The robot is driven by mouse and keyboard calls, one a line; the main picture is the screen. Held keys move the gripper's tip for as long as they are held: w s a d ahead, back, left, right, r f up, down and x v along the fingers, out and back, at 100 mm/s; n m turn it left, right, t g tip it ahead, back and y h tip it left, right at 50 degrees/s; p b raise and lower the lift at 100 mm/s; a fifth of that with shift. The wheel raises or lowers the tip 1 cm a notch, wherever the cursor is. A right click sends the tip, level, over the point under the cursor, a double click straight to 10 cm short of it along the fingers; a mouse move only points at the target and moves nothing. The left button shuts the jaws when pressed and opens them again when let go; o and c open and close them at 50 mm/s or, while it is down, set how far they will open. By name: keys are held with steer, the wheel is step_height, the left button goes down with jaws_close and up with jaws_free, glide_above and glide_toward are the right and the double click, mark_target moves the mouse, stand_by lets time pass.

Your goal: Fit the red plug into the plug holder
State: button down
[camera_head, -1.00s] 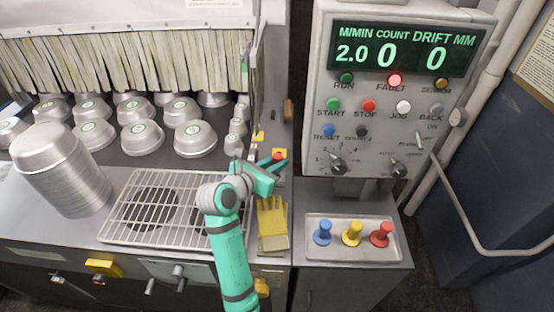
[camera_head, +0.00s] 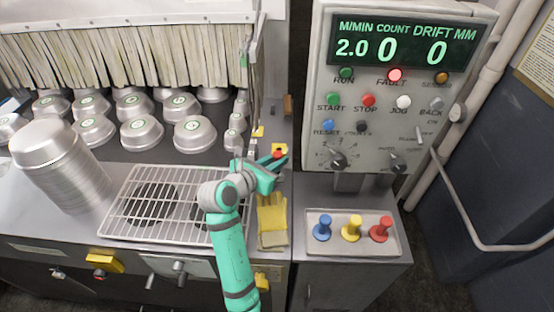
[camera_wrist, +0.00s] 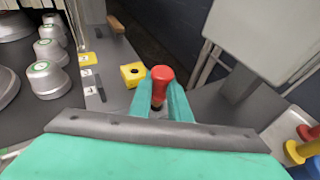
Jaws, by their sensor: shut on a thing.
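A red plug (camera_wrist: 162,80) stands upright between the fingers of my gripper (camera_wrist: 160,98), which is shut on it. In the head view, my gripper (camera_head: 275,163) is at the right end of the counter. The plug holder, a yellow block with a dark round hole in its top (camera_wrist: 132,73), lies just beyond and left of the plug in the wrist view. The holder also shows in the head view (camera_head: 281,148), just past my fingertips. The hole looks empty and the plug appears apart from it.
A tray (camera_head: 313,247) at right holds a blue plug (camera_head: 322,230), a yellow plug (camera_head: 351,230) and another red plug (camera_head: 380,232). Yellow gloves (camera_head: 271,222) lie beside the wire rack (camera_head: 130,234). The control panel (camera_head: 385,130) rises behind the tray.

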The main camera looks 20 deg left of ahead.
steer(key=shift+f, duration=1.4)
stand_by(0.9)
steer(key=c, duration=1.6)
jaws_free()
steer(key=v, duration=1)
steer(key=shift+s+a+r, duration=0.15)
steer(key=shift+s+a, duration=0.05)
steer(key=shift+s, duration=0.15)
